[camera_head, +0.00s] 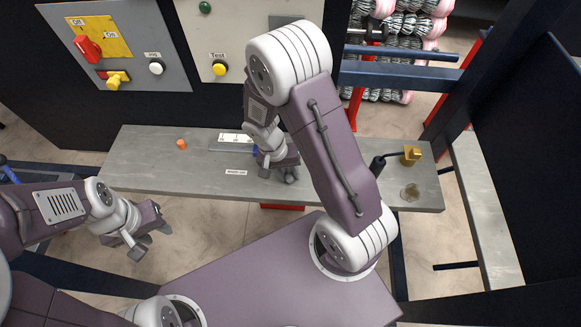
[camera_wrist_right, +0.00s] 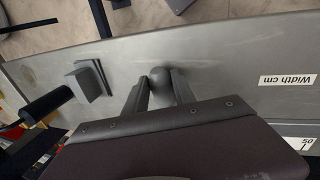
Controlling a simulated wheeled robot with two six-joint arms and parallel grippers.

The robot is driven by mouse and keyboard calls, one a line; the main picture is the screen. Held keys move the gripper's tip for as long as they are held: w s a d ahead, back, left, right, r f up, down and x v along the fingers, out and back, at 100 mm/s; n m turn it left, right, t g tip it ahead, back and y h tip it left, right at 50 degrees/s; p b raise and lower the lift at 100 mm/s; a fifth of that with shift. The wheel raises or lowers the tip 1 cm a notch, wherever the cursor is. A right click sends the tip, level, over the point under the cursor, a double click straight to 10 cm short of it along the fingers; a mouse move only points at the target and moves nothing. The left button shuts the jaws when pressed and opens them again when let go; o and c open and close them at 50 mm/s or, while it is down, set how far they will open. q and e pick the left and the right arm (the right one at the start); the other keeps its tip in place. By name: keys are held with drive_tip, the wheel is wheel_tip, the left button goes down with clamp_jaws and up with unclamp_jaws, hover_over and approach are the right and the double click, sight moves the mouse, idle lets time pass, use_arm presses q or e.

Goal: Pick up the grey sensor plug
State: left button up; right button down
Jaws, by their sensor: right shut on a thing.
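The grey sensor plug (camera_wrist_right: 160,78) shows in the right wrist view as a small dark grey rounded thing between the fingertips, against the grey bench (camera_wrist_right: 215,60). My right gripper (camera_wrist_right: 160,90) is shut on it, with one finger on each side. In the head view my right gripper (camera_head: 277,172) is low over the middle of the bench, and the plug cannot be made out there. My left gripper (camera_head: 148,240) is off the bench's front edge at the left; its fingers look apart, with nothing between them.
A grey block (camera_wrist_right: 90,78) stands on the bench near the plug. An orange cap (camera_head: 181,144) lies at the left, and a brass fitting (camera_head: 411,155) stands at the right end. A control panel (camera_head: 120,45) rises behind. The bench's left part is mostly clear.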

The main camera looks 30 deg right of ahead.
sight(289, 173)
drive_tip(key=shift+r, duration=0.25)
wheel_tip(289, 173, up, 4)
drive_tip(key=shift+d+f, duration=0.1)
drive_tip(key=s+d+r, duration=0.6)
drive_tip(key=s+d, duration=0.1)
drive_tip(key=d, duration=0.2)
drive_tip(key=shift+r+b, duration=0.35)
drive_tip(key=shift+b, duration=0.1)
